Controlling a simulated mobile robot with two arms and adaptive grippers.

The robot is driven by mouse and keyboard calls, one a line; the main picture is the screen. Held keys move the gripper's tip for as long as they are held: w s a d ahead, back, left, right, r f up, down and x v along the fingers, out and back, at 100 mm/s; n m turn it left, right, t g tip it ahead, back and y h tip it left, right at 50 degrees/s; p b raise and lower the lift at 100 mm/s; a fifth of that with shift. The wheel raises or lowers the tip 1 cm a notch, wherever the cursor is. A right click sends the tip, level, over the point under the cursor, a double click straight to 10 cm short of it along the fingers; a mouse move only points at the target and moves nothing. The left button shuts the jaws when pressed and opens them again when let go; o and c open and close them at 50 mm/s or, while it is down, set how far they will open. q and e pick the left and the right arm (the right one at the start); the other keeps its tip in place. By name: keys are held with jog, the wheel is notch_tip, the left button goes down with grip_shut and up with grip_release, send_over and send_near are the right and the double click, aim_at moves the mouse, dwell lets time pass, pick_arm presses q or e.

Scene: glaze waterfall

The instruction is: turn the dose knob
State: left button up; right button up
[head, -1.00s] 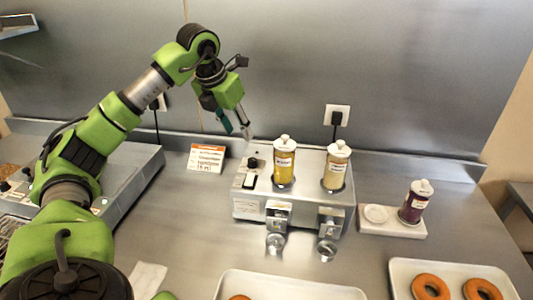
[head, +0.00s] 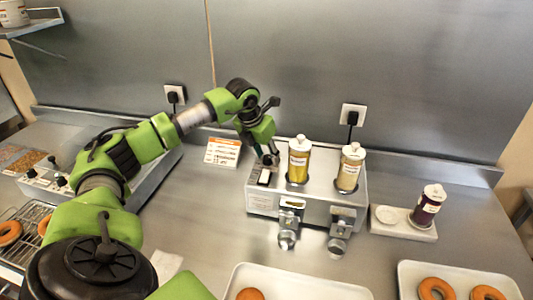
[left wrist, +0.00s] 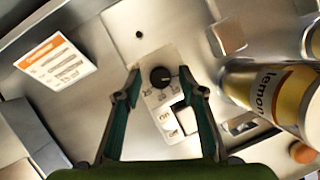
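The dose knob (left wrist: 161,77) is a small black round dial on a pale panel with printed marks, on top of the steel dispenser (head: 320,207). In the left wrist view it shows between the two fingers of my left gripper (left wrist: 160,73), which are apart, one on each side. I cannot tell whether they touch it. In the head view my left gripper (head: 269,157) points down at the dispenser's back left corner and hides most of the knob. A switch (left wrist: 165,118) sits below the knob on the panel. My right gripper is not in view.
A yellow bottle (head: 298,163) labelled lemon stands close right of the gripper, with a paler bottle (head: 349,171) beyond. A card (head: 223,152) stands to the left. A dark bottle (head: 427,208) stands on a small tray (head: 388,230). Doughnut trays (head: 460,272) lie in front.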

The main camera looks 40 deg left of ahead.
pick_arm(q)
grip_shut()
jog(key=m+h+b, duration=0.1)
jog(key=m, duration=0.2)
jog(key=shift+a+m, duration=0.1)
jog(key=shift+m, duration=0.3)
jog(key=m+h, duration=0.1)
jog(key=m, duration=0.1)
jog(key=m+h, duration=0.1)
jog(key=m, duration=0.1)
jog(key=shift+w+a+r+m+g, duration=0.1)
jog(key=shift+m+g, duration=0.3)
dwell(0.3)
grip_release()
